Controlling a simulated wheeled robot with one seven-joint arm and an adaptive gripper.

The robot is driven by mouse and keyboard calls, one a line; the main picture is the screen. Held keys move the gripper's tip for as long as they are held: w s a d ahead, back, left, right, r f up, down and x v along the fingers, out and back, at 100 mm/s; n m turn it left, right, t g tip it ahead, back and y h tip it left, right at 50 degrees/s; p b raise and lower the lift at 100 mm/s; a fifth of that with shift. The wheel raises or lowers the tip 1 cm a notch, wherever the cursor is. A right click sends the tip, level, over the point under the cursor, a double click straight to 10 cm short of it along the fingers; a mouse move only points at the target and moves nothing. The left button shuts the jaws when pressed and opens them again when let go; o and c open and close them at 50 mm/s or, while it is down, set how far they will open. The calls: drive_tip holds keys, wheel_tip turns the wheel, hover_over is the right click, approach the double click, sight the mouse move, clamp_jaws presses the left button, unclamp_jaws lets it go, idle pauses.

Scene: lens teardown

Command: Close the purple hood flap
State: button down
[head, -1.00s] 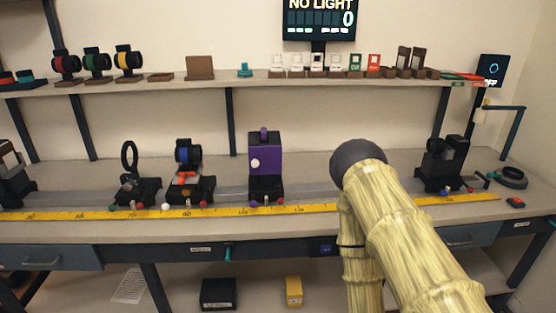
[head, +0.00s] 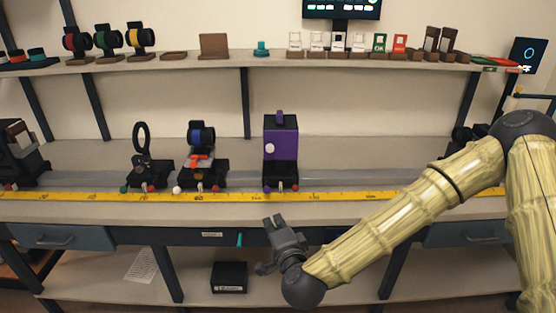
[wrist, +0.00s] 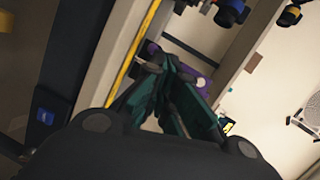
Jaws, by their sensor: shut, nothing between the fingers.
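The purple hood (head: 281,145) stands on a black carrier on the bench rail, near the middle of the head view. Its front is a purple panel with a white round knob (head: 270,148), and a purple tab sticks up on top. My gripper (head: 274,222) is in front of the bench edge, below the hood and apart from it. Its fingers point up and it is empty. In the wrist view my gripper's fingers (wrist: 165,65) come together in front of a partly hidden purple piece (wrist: 205,84) of the hood with its white knob.
Two other carriers, with a black ring (head: 141,138) and a blue-ringed lens (head: 201,135), stand left of the hood. A yellow ruler (head: 225,197) runs along the bench front. The rail right of the hood is clear up to my arm.

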drive_tip(key=w+d+r+m+t+h, duration=0.1)
drive_tip(key=w+r+m+t, duration=0.1)
drive_tip(key=r, duration=0.3)
drive_tip(key=w+d+r+m+t+h, duration=0.1)
drive_tip(key=w+d+r+m, duration=0.1)
drive_tip(key=r, duration=0.4)
drive_tip(key=p, duration=0.3)
approach(274, 146)
drive_tip(key=w, duration=0.4)
drive_tip(key=shift+w, duration=0.4)
drive_tip(key=shift+b, duration=0.3)
drive_tip(key=shift+w+a+r+b, duration=0.1)
drive_tip(key=shift+w+a+b, duration=0.25)
drive_tip(key=shift+w, duration=0.45)
drive_tip(key=shift+s+a, duration=0.1)
